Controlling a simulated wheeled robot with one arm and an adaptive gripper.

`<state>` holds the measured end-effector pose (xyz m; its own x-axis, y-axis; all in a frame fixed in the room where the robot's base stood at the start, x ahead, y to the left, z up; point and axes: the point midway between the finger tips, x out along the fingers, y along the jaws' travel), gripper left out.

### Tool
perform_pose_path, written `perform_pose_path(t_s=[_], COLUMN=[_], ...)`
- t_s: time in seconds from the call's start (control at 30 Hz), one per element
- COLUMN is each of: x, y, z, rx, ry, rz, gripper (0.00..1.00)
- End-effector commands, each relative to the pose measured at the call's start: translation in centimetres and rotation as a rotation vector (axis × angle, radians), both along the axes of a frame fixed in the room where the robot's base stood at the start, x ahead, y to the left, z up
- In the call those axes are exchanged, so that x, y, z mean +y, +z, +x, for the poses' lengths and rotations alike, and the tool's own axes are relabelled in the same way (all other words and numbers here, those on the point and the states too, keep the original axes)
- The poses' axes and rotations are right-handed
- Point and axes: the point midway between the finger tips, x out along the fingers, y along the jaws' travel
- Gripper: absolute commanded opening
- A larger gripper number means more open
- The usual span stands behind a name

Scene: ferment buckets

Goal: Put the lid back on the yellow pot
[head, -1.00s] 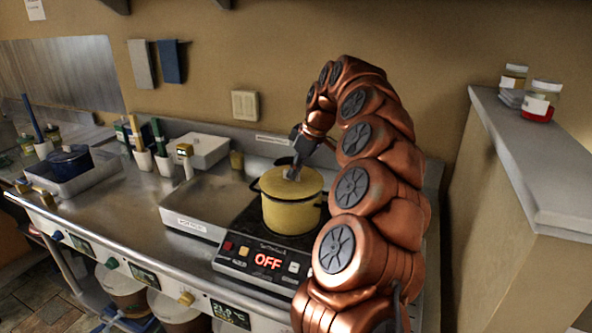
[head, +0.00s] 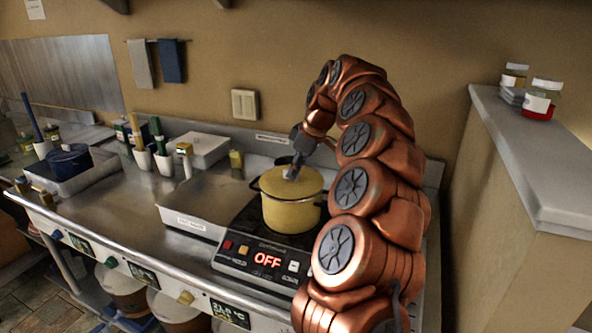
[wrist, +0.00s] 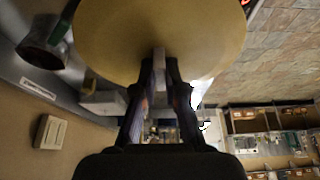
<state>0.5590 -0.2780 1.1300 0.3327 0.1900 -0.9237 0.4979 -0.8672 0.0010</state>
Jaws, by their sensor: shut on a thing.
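The yellow pot (head: 291,213) stands on the black hob, whose display reads OFF. Its yellow lid (head: 280,182) lies over the pot's mouth; I cannot tell whether it is fully seated. My gripper (head: 291,172) reaches down from behind and is shut on the lid's knob. In the wrist view the lid (wrist: 160,30) fills the top, and my gripper's fingers (wrist: 160,66) close on the grey knob (wrist: 159,57). The pot itself is hidden behind the lid there.
The hob (head: 265,257) sits on a steel counter. A flat box (head: 200,213) is just left of it. A blue pot (head: 69,160) in a tray is at the far left. A raised ledge with jars (head: 541,100) stands at right. The counter's left middle is clear.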

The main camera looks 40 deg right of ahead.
Motion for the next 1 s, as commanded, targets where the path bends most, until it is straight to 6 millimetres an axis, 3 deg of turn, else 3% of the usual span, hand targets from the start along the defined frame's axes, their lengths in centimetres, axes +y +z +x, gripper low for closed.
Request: perform_pose_path(t_s=[0.33,0.37,0.6,0.83,1.0], x=[0.01,0.01,0.01,0.02,0.02], y=[0.02,0.02,0.01,0.01,0.01], z=[0.00,0.00,-0.01,-0.01,-0.01], rx=[0.000,0.000,0.000,0.000,0.000], ry=[0.000,0.000,0.000,0.000,0.000], rz=[0.000,0.000,0.000,0.000,0.000], gripper=[0.00,0.13,0.38,0.40,0.58])
